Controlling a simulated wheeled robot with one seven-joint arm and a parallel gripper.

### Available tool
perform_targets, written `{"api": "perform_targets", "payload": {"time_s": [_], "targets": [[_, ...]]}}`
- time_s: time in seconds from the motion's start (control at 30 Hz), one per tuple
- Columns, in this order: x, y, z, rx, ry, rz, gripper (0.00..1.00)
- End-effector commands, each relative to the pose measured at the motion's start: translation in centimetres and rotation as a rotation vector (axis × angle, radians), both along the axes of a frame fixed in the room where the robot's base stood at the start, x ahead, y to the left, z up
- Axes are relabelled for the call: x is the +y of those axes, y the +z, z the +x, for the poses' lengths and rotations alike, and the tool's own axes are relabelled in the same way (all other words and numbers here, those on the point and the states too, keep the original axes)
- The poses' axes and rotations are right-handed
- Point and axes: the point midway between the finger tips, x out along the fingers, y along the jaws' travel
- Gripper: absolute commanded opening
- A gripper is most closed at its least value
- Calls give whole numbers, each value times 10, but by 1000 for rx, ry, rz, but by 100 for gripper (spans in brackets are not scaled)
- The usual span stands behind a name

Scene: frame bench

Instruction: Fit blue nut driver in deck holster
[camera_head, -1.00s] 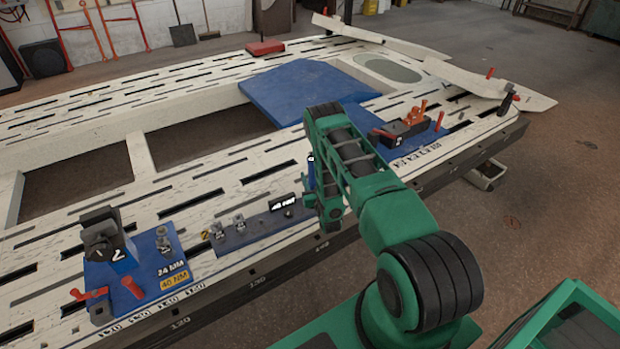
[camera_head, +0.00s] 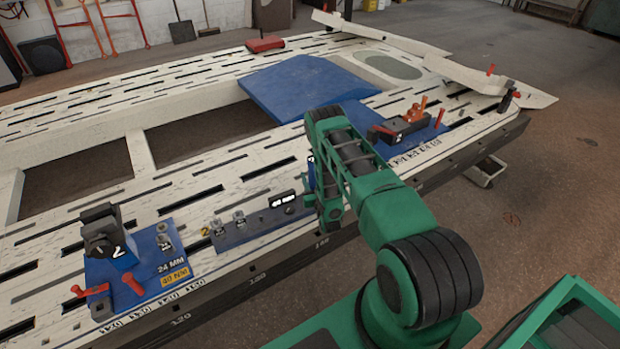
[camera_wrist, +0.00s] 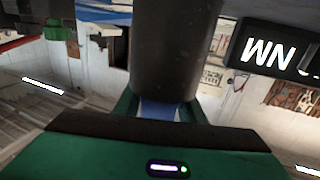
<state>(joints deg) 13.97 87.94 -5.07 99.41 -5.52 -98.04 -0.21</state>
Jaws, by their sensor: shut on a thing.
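My gripper (camera_head: 322,208) is at the bench's near edge, mostly covered by my green arm. It is shut on the blue nut driver (camera_head: 310,176), a narrow strip of which shows upright at the arm's left side. In the wrist view a thick dark cylinder fills the upper middle, above a dark pad and my green gripper body; a little blue shows beneath it. The grey deck strip (camera_head: 238,236) lies just left of my gripper, with small metal sockets and a black display (camera_head: 283,199). I cannot tell which part is the holster; the driver's lower end is hidden.
A blue plate (camera_head: 140,268) with a numbered block and red handles lies at the left. Another blue plate (camera_head: 398,140) with a dark fixture and orange handles lies right of my arm. A large blue panel (camera_head: 305,88) lies farther back. The bench has slots and large openings.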

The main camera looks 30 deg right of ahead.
Motion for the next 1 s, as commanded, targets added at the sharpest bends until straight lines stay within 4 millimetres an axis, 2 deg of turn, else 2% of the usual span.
{"api": "perform_targets", "payload": {"time_s": [0.13, 0.17, 0.23, 0.27, 0.57, 0.67, 0.77, 1.0], "targets": [[0, -2, 1, -3, 0, -1, 0], [0, -2, 1, -3, 0, -1, 39], [0, -2, 1, -3, 0, -1, 55], [0, -2, 0, -2, 0, -1, 58], [1, -4, -2, 2, 0, 1, 58], [2, -4, -8, 3, 0, 1, 58], [6, -4, -21, 4, 0, 1, 58], [17, -4, -64, 3, 0, 0, 58]]}}
